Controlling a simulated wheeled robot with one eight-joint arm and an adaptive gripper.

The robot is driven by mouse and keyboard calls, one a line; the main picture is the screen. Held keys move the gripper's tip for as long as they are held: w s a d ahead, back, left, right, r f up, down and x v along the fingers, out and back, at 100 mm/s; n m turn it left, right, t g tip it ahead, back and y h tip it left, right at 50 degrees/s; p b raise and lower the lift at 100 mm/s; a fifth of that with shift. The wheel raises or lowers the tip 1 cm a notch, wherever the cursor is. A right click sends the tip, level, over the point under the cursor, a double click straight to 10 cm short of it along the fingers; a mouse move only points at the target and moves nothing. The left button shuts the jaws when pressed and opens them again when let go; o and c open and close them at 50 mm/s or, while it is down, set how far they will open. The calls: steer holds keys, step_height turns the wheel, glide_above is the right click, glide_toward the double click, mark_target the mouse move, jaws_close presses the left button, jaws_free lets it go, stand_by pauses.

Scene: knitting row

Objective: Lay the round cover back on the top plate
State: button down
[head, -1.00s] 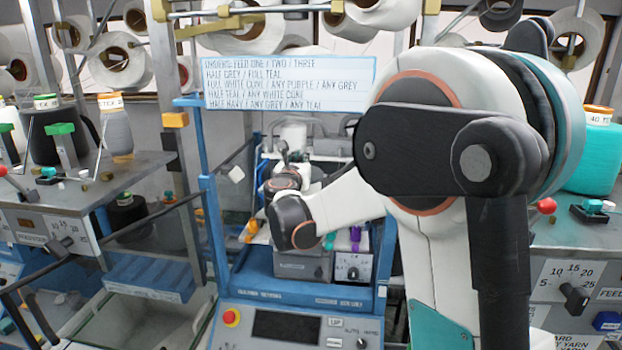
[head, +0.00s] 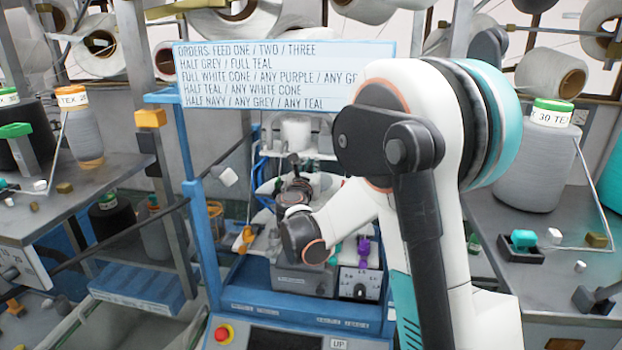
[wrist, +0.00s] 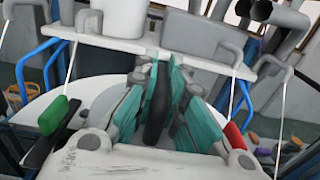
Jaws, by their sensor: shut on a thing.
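My gripper (wrist: 158,100) shows in the wrist view, its teal-padded fingers closed on an upright black handle (wrist: 157,108). A broad round white disc (wrist: 95,108) lies beneath and behind the fingers; it looks like the round cover, with the handle at its middle. My fingers and wrist housing hide much of it. I cannot tell the top plate apart from the disc, nor whether they touch. In the head view my forearm hides most of the machine's top, and the fingers cannot be made out clearly.
A blue machine frame (head: 197,230) surrounds the work area, with an order sign (head: 285,75) above. Green (wrist: 53,115) and red (wrist: 235,136) levers flank the disc. A grey ledge (wrist: 125,47) stands behind it. Side tables with a grey cone (head: 548,165) flank the machine.

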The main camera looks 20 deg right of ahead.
steer(key=shift+f, duration=1.6)
steer(key=shift+f, duration=0.1)
steer(key=c, duration=1.7)
jaws_free()
steer(key=shift+o, duration=0.2)
